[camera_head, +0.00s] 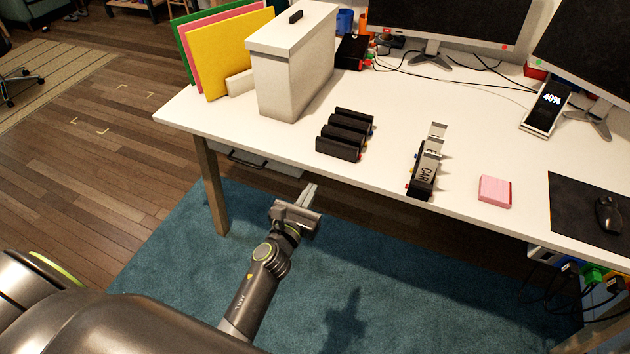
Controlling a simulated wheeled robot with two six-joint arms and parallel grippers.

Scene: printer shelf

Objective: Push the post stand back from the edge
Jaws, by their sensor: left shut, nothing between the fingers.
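Which thing is the post stand I cannot tell for certain. A black slotted rack (344,134) with several upright dividers stands on the desk, a little back from the front edge. To its right, a narrow black holder (421,186) with grey labelled pieces, one reading "CAR", stands close to the front edge. My left gripper (307,193) is shut and empty, in front of the desk edge, below and left of the rack in the picture. It appears apart from both. My right gripper is not in view.
The white desk (230,127) carries a white box file (290,75) and coloured folders (228,55) at the left. A pink note block (494,191), a phone on a stand (545,108) and a mouse (608,214) are at the right. The desk behind the rack is mostly clear.

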